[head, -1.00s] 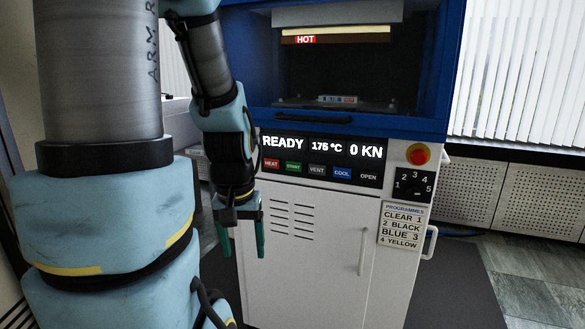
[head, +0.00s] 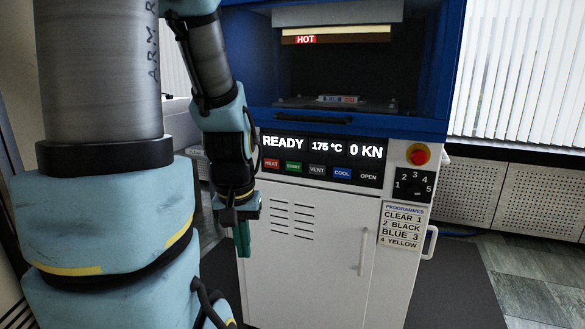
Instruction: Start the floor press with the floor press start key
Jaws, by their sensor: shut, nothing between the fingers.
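The floor press (head: 310,265) is a white cabinet with a blue upper frame. Its display (head: 322,147) reads READY, 175 °C, 0 KN. The green START key (head: 293,168) sits in the key row, between the red HEAT key (head: 272,163) and the grey VENT key (head: 317,170). My gripper (head: 242,240) points down in front of the cabinet's left edge, below and to the left of the START key. Its green fingers are together and empty. It appears apart from the key.
Blue COOL (head: 342,173) and black OPEN (head: 368,177) keys follow to the right. A red stop button (head: 418,154) and a numbered dial (head: 412,185) sit further right. A programme label (head: 404,226) and a door handle (head: 363,252) are below. The press chamber carries a HOT sign (head: 305,39).

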